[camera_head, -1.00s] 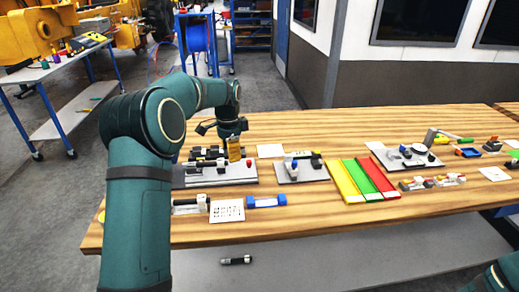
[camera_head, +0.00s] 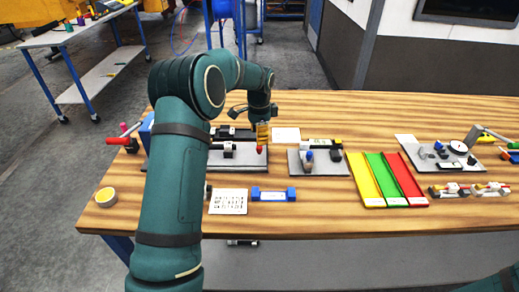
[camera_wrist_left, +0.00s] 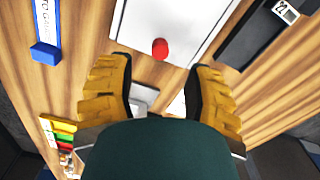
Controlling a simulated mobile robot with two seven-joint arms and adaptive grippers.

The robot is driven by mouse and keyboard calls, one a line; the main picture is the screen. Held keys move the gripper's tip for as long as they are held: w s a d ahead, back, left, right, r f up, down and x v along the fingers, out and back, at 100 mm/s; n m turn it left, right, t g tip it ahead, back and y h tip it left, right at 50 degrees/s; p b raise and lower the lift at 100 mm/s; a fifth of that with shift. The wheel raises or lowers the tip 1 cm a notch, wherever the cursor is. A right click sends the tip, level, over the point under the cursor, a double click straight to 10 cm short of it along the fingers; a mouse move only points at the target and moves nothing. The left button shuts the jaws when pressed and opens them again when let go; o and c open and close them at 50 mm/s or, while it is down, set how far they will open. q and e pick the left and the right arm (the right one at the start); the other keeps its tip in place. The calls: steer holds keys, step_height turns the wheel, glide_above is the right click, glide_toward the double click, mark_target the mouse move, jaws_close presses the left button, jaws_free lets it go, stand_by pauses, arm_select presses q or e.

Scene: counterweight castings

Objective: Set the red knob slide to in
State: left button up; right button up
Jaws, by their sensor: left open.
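The red knob (camera_head: 259,150) shows at the right end of a grey plate (camera_head: 235,163) that carries dark and light bar-like parts. In the left wrist view the red knob (camera_wrist_left: 160,48) stands out beside a pale plate (camera_wrist_left: 175,20), ahead of and between my fingers. My left gripper (camera_head: 263,134) points down just above and behind the knob in the head view. Its yellow fingers (camera_wrist_left: 157,72) are spread with nothing between them, and I see no contact with the knob. My arm hides part of the plate's left side. My right gripper is out of view.
A blue-ended block (camera_head: 273,194) and a printed card (camera_head: 228,202) lie in front of the plate. Another grey fixture (camera_head: 318,162) stands to its right, then yellow, green and red strips (camera_head: 387,180). A yellow-topped round tin (camera_head: 106,197) sits near the table's left corner.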

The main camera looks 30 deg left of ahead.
mark_target(259, 148)
arm_select(q)
step_height(259, 148, down, 6)
steer(key=shift+b, duration=0.3)
